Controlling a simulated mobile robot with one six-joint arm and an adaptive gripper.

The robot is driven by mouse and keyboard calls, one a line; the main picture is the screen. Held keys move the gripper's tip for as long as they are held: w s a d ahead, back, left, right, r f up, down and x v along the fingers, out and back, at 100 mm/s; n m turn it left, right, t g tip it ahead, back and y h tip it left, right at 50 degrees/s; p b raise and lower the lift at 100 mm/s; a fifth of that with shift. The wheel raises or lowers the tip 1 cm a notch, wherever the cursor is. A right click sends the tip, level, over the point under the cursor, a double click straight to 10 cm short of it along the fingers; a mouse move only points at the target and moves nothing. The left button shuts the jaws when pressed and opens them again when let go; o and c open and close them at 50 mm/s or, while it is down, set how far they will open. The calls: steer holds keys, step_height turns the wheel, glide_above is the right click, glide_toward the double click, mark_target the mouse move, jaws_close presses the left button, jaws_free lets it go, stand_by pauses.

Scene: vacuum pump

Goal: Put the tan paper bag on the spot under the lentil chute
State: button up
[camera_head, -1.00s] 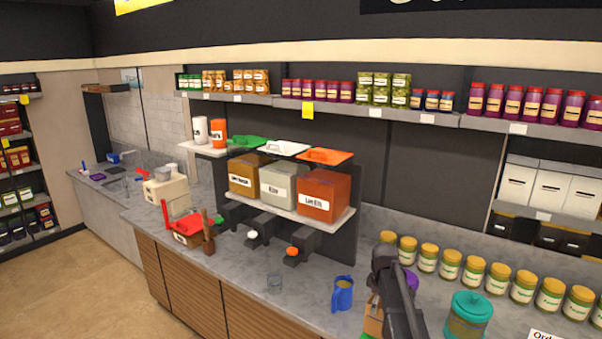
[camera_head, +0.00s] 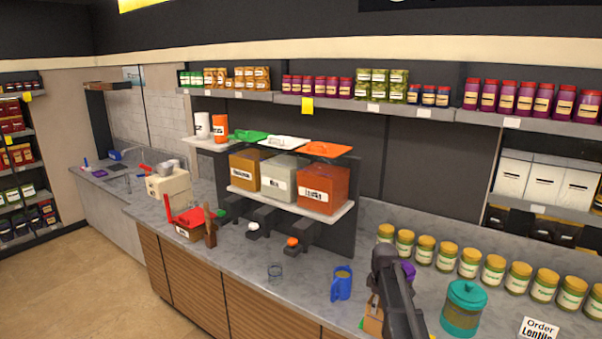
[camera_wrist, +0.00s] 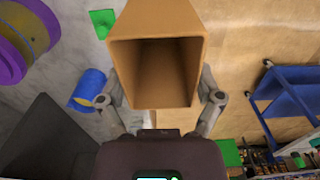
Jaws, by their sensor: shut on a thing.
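The tan paper bag (camera_wrist: 155,55) is held between the two fingers of my gripper (camera_wrist: 160,100), its open mouth facing the wrist camera. In the head view a small part of the bag (camera_head: 373,319) shows beside my dark arm, which hides the rest of it and the fingers. The lentil bin (camera_head: 322,187) is the orange-red one at the right of the dispenser. The lentil chute (camera_head: 303,247) below it has an orange knob. The bag is to the right of the chute and nearer the camera. No marked spot is clear under the chute.
A teal-lidded jar (camera_head: 464,310) and an order sign (camera_head: 539,330) are to the right. Yellow-lidded jars (camera_head: 470,262) line the back. A blue cart (camera_wrist: 295,90) shows in the wrist view.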

mark_target(373, 335)
step_height(373, 335, down, 15)
steer(key=b, duration=1.4)
steer(key=shift+b, duration=0.35)
steer(key=shift+s+r, duration=0.1)
steer(key=shift+r, duration=0.05)
